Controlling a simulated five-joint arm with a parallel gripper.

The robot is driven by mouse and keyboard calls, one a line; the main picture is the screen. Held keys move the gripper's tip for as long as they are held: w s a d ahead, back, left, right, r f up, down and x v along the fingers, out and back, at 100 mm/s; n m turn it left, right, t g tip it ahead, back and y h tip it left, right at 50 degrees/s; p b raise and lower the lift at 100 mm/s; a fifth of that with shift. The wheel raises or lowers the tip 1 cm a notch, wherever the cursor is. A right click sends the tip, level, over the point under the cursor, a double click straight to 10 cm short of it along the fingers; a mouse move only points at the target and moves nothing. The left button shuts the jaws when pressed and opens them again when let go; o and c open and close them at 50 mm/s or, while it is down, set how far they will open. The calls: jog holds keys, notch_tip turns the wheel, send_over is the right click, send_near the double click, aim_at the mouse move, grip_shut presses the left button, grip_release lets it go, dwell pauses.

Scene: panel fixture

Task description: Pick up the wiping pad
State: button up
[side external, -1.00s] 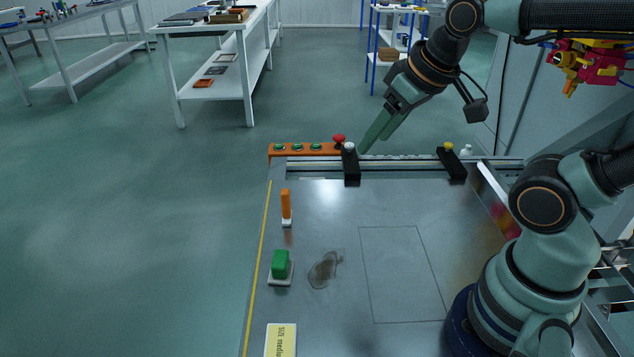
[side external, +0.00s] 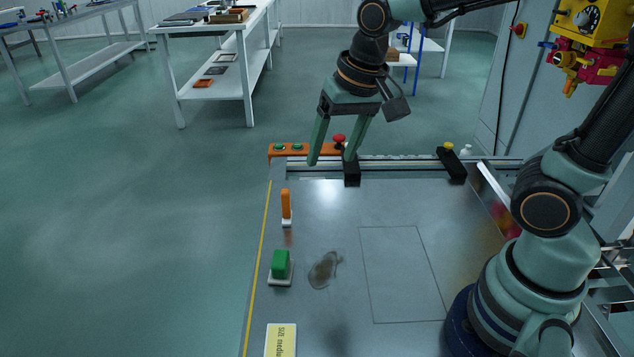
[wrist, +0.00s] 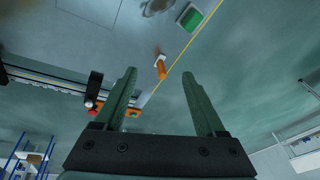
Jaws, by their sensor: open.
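The wiping pad (side external: 281,268), which I take to be the white-based block with a green top, sits on the metal table (side external: 340,208) near its left edge. It also shows at the top of the wrist view (wrist: 190,17). My gripper (side external: 331,161) is open and empty, with its fingers pointing down above the table's far edge. It is well beyond the pad and apart from it. In the wrist view my fingers (wrist: 159,73) are spread wide with nothing between them.
An orange-handled tool (side external: 286,206) stands upright between the pad and the far edge. A brownish smear (side external: 323,270) lies right of the pad. An orange button strip (side external: 290,150) and black clamps (side external: 451,164) line the far edge. A yellow-labelled box (side external: 281,340) is in front.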

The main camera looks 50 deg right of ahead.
jog(key=w+a+f+m+g, duration=0.35)
jog(key=a+f+m, duration=0.25)
jog(key=a+f, duration=0.3)
send_over(280, 255)
jog(key=shift+h, duration=0.3)
jog(key=f, duration=0.6)
jog(key=shift+s+d+f, duration=0.1)
jog(key=shift+s+d, duration=0.1)
jog(key=shift+w+a+f, duration=0.1)
jog(key=shift+f, duration=1.55)
jog(key=shift+w+a+f, duration=0.1)
jog(key=shift+f, duration=1.5)
grip_shut()
jog(key=shift+r, duration=0.1)
notch_tip(280, 255, up, 20)
